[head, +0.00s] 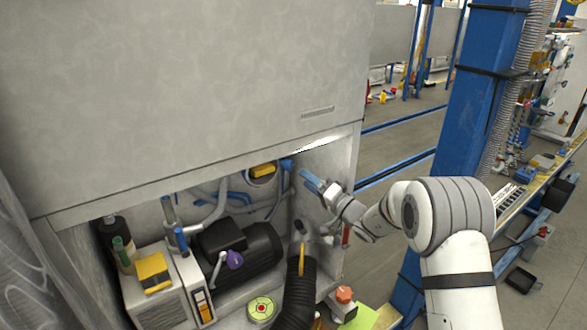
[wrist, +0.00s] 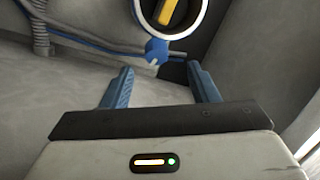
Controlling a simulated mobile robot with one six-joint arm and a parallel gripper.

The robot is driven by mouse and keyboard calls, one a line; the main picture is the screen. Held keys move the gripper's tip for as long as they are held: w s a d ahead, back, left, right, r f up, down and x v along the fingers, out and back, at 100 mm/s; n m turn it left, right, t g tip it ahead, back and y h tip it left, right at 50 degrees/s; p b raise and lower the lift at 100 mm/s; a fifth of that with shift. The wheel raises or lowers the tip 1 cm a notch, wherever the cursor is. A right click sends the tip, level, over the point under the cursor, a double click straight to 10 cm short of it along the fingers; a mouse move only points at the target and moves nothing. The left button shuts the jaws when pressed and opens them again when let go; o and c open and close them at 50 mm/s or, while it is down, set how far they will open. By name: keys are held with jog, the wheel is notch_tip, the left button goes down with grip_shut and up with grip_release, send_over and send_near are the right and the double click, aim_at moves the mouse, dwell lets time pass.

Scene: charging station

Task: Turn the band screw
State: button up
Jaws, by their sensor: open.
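In the head view the blue screw (head: 287,164) shows beside the round fitting (head: 262,173), inside the open cabinet. My gripper (wrist: 160,70) is open and empty, with its two blue fingers apart. The screw appears between and beyond the fingertips in the wrist view, with a gap to them. In the head view my gripper (head: 311,181) is just right of and below the screw, at the cabinet's right side.
The grey cabinet front (head: 190,90) hangs above the opening. Inside are a black motor (head: 245,257), a black corrugated hose (head: 297,295), grey and blue pipes, and a box with a yellow block (head: 153,271). A blue post (head: 470,110) stands at the right. A grey pipe (wrist: 39,30) runs at upper left.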

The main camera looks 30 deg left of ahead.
aim_at(291, 168)
jog(key=shift+t, duration=0.4)
jog(key=p+x, duration=0.1)
jog(key=x, duration=0.1)
jog(key=p+x, duration=0.1)
jog(key=x, duration=0.2)
jog(key=p+x, duration=0.1)
jog(key=x, duration=0.2)
jog(key=shift+w+f, duration=0.15)
jog(key=shift+f, duration=0.15)
jog(key=shift+c, duration=0.3)
